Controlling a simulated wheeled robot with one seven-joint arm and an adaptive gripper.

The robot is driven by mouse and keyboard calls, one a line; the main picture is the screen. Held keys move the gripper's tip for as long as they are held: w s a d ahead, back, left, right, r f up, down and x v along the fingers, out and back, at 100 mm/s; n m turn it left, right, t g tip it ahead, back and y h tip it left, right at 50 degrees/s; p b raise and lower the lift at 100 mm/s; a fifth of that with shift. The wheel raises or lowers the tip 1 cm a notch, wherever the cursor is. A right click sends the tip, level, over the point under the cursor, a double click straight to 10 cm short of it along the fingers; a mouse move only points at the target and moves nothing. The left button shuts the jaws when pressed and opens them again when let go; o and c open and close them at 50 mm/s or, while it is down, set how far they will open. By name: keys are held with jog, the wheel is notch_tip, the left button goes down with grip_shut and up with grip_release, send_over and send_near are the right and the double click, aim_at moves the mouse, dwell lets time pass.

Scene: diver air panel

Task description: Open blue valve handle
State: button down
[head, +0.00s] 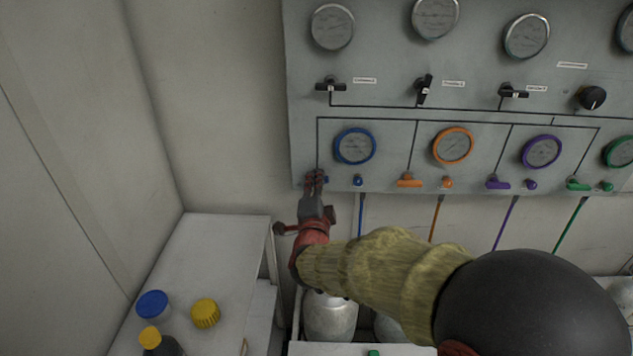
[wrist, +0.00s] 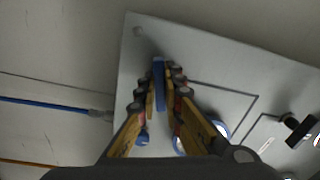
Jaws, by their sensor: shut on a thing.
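The blue valve handle (wrist: 158,84) stands between my fingers in the wrist view, a long flat blue bar. My gripper (wrist: 162,92) is shut on it, one finger on each side. In the head view my gripper (head: 315,178) is at the lower left corner of the grey panel (head: 385,185). The fingers hide most of the handle there; only a bit of blue shows beside them. A small blue knob (head: 358,181) sits just to the right, below the blue-ringed gauge (head: 355,146).
Orange (head: 410,181), purple (head: 497,183) and green (head: 578,185) handles line the panel's lower edge to the right. Below left is a white cabinet (head: 215,250) with capped containers. Silver cylinders (head: 330,318) stand under my arm. The wall left of the panel is clear.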

jog(key=n+p, duration=0.2)
jog(key=n, duration=0.4)
jog(key=n+p, duration=0.2)
jog(key=n, duration=0.4)
jog(key=shift+n+p, duration=0.4)
dwell(0.3)
jog(key=c, duration=1.9)
grip_release()
jog(key=s, duration=1.2)
jog(key=shift+a, duration=0.2)
jog(key=shift+f, duration=0.1)
